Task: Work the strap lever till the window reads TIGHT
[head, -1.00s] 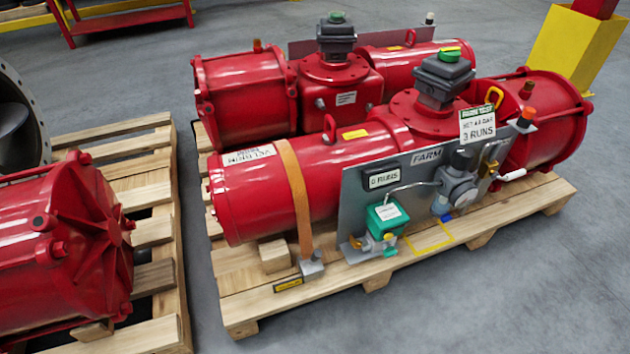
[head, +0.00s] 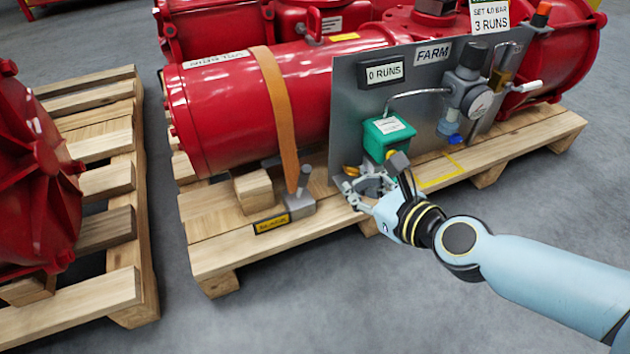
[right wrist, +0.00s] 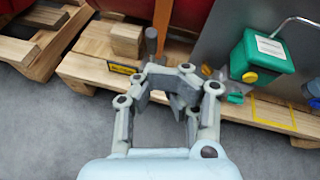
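The strap lever (head: 304,180) is a grey handle standing up from a small grey ratchet block (head: 300,206) at the foot of the orange strap (head: 278,110). The lever also shows in the right wrist view (right wrist: 151,40), beyond the fingers. A small yellow window (head: 272,223) in a dark frame lies left of the block; its lettering is too small to read. My right gripper (head: 358,188) is to the right of the lever, apart from it, in front of the panel's lower left corner. In the right wrist view its fingers (right wrist: 168,82) are apart and empty. My left gripper is out of view.
The strap wraps a red cylinder (head: 235,105) on a wooden pallet (head: 225,255). Right of the lever stands a grey panel (head: 350,110) with a green box (head: 388,134) and a gauge (head: 480,105). The floor in front is clear.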

